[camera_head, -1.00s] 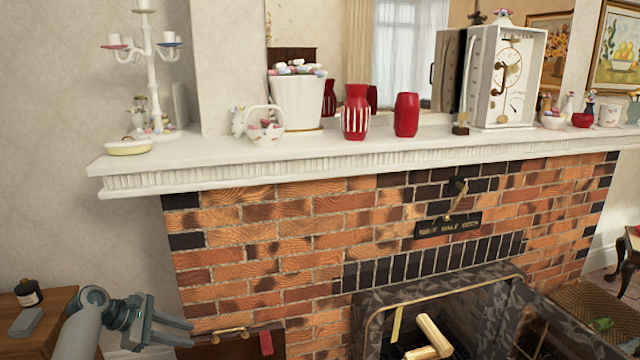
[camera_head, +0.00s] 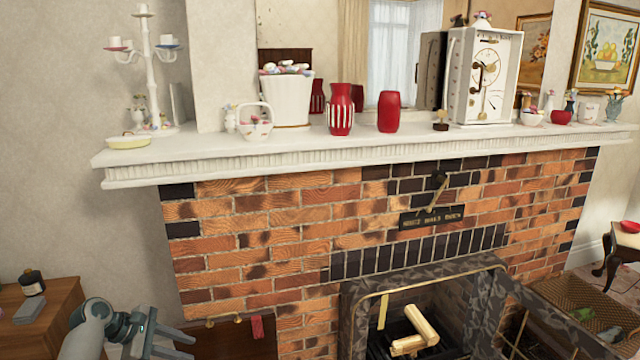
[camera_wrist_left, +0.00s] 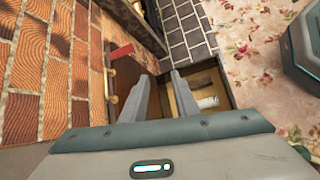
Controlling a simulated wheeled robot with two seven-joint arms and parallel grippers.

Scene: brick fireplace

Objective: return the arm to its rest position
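My left gripper (camera_head: 182,344) is low at the left of the head view, in front of the brick fireplace's left side and to the right of a wooden cabinet (camera_head: 55,300). In the left wrist view its two fingers (camera_wrist_left: 160,76) are apart, with nothing held between them. Beyond the fingers is an open wooden compartment with a small white roll-like item (camera_wrist_left: 208,102) inside. My right arm and gripper are not in view.
The white mantel (camera_head: 340,155) carries a candelabra (camera_head: 150,65), red vases (camera_head: 389,112) and a clock (camera_head: 487,75). Below are the brick wall (camera_head: 270,215), a brass-edged hearth opening with logs (camera_head: 413,322), and a dark panel with a red tag (camera_head: 257,327). A dark bottle (camera_head: 32,283) stands on the cabinet.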

